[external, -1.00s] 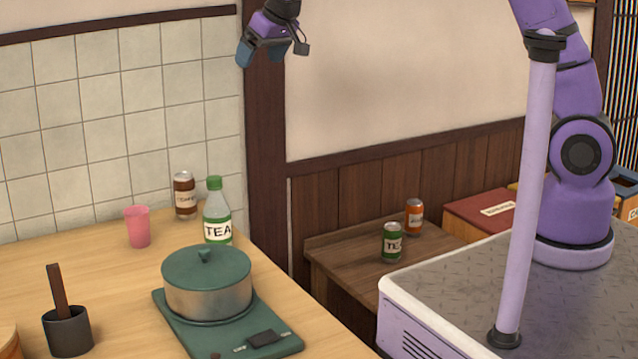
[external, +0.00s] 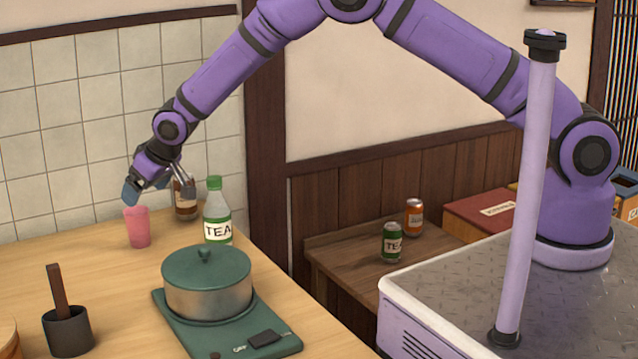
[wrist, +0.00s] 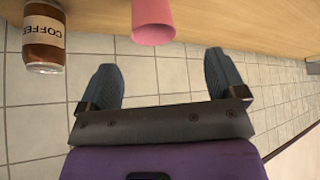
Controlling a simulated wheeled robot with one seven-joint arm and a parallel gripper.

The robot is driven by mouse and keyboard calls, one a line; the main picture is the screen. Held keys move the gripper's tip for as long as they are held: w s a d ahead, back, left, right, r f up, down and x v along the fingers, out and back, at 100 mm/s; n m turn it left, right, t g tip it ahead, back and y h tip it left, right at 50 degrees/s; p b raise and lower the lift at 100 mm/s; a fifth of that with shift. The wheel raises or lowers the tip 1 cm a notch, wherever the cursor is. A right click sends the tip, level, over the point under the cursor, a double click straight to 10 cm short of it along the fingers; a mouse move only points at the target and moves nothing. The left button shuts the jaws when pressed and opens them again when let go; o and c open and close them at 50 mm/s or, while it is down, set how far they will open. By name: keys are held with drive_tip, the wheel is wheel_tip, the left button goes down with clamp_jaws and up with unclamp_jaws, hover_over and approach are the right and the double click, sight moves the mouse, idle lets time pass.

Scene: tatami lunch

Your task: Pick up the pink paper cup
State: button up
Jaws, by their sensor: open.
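The pink paper cup (external: 139,228) stands upright on the wooden counter near the tiled wall. In the wrist view the pink cup (wrist: 153,20) shows at the top, ahead of the gap between the fingers. My gripper (external: 150,197) is just above the cup in the external view, with one finger close to its rim. In the wrist view my gripper (wrist: 164,80) has its two blue-grey fingers spread wide with nothing between them. Whether a finger touches the cup cannot be told.
A green tea bottle (external: 216,212) and a lidded pot (external: 207,292) are nearby. A dark utensil holder (external: 68,332) stands front left. The counter (external: 110,285) between is clear.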

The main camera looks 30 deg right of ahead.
sight(143, 210)
drive_tip(key=x, duration=0.3)
drive_tip(key=shift+w+f, duration=0.15)
drive_tip(key=shift+f, duration=0.1)
drive_tip(key=shift+d+x, duration=0.15)
drive_tip(key=shift+x, duration=1.15)
drive_tip(key=shift+d+x, duration=0.15)
drive_tip(key=shift+x, duration=1.1)
drive_tip(key=shift+w+f, duration=0.1)
drive_tip(key=c, duration=1)
